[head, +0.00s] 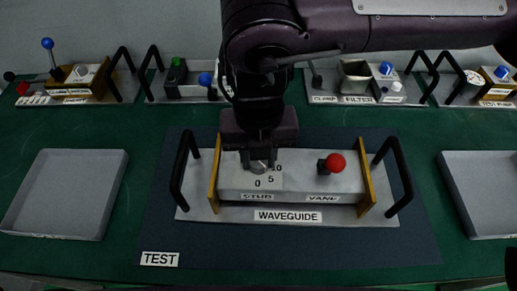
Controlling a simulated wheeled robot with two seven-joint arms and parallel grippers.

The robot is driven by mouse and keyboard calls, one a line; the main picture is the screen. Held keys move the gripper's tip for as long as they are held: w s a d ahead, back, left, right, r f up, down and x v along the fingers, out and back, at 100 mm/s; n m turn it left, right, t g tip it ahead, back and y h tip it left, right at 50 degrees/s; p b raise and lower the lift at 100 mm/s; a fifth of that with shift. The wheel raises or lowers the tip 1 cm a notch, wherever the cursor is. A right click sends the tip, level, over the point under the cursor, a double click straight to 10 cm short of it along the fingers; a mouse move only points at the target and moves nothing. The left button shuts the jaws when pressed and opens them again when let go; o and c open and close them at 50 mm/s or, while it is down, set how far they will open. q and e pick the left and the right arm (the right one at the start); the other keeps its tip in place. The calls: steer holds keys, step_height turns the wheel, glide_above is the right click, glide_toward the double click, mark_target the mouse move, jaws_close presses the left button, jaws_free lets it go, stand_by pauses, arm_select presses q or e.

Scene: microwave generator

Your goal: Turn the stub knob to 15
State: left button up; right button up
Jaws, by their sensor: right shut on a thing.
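The waveguide unit (330,213) stands on the dark mat, a pale box between two brass end plates with a black handle at each end. The stub knob (258,168) is a small grey knob on the left of its top, above the STUB label (257,197). Dial numbers 0, 5 and 10 show beside it. My right gripper (259,157) comes down from above and is shut on the stub knob, hiding much of it and part of the dial. The mark 15 and the exact pointer position are hidden. My left gripper is not in view.
A red-balled vane lever (335,163) stands right of the stub knob. Empty grey trays lie left (64,194) and right (487,195). Other handled units line the back, including the filter unit (355,85). The mat's front, by the TEST label (160,259), is clear.

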steer(key=n+p, duration=0.1)
steer(key=n, duration=0.3)
steer(key=shift+r+n, duration=0.1)
steer(key=shift+n, duration=0.2)
steer(key=n, duration=0.4)
steer(key=shift+n+p, duration=0.3)
steer(key=shift+p, duration=0.1)
steer(key=n, duration=0.4)
steer(key=shift+n+p, duration=0.3)
steer(key=shift+n, duration=2)
steer(key=o, duration=1)
